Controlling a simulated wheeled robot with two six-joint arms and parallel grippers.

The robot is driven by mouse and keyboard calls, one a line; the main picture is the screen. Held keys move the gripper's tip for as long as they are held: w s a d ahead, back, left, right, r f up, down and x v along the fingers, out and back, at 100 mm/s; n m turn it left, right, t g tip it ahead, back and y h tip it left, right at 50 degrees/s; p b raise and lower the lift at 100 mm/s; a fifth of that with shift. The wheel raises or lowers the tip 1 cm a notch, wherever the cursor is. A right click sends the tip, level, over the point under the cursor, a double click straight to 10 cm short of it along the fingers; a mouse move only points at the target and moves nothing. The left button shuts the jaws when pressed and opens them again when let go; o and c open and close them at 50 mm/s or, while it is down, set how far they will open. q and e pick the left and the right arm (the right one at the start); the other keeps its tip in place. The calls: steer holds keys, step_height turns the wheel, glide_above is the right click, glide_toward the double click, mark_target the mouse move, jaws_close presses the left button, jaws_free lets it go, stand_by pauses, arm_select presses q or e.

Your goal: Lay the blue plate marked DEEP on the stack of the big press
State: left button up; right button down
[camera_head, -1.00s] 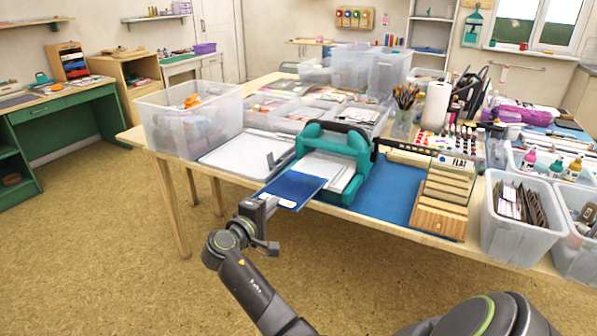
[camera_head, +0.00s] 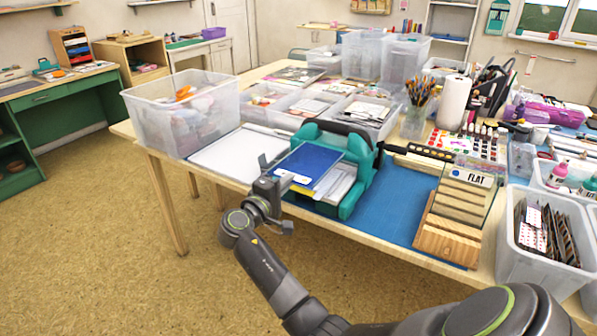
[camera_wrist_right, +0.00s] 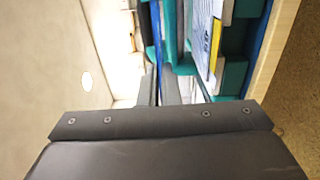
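My right gripper (camera_head: 277,184) is shut on the near left edge of a flat blue plate (camera_head: 312,158). A white label shows on the plate's near edge, too small to read. The plate is over the near side of the big teal press (camera_head: 362,189), above its stack of pale sheets (camera_head: 341,184); I cannot tell whether it touches. In the right wrist view the blue plate (camera_wrist_right: 157,35) is seen edge-on between the fingers (camera_wrist_right: 160,92), beside the stack with a yellow layer (camera_wrist_right: 215,42). My left gripper is not in view.
A white board (camera_head: 238,153) lies left of the press, with a clear bin (camera_head: 185,115) behind. Right of the press are a blue mat (camera_head: 390,205) and a wooden rack (camera_head: 450,235) marked FLAT. A clear bin of cards (camera_head: 545,240) stands at the right front.

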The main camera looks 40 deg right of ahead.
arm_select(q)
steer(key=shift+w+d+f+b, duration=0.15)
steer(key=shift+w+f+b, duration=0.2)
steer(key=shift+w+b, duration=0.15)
arm_select(e)
steer(key=shift+f, duration=0.6)
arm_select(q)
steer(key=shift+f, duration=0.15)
arm_select(e)
steer(key=shift+d+f, duration=0.1)
steer(key=shift+f, duration=0.15)
arm_select(q)
steer(key=shift+b, duration=0.3)
arm_select(e)
steer(key=shift+w+f, duration=0.1)
